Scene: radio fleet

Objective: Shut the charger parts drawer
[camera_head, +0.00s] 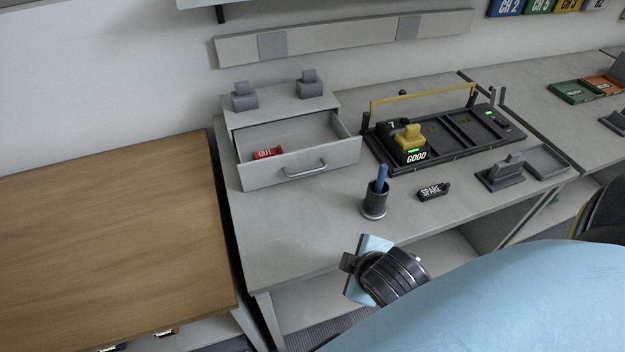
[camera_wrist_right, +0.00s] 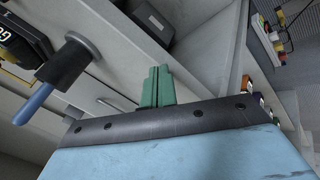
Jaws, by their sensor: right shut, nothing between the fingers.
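The grey drawer (camera_head: 300,173) stands pulled open from a low cabinet (camera_head: 282,105) at the back left of the desk. Its front carries a bar handle (camera_head: 305,170), and a red tag marked OUT (camera_head: 267,153) lies inside. My right gripper (camera_head: 347,262) is at the desk's front edge, to the front and right of the drawer and apart from it. Its green fingers (camera_wrist_right: 157,88) are shut together and empty in the right wrist view. My left gripper is not in view.
A dark cup (camera_head: 374,203) with a blue pen stands between my right gripper and the charger rack (camera_head: 440,135). A black SPARE tag (camera_head: 433,191) lies right of the cup. The desk before the drawer is clear. A wooden table (camera_head: 110,240) stands at left.

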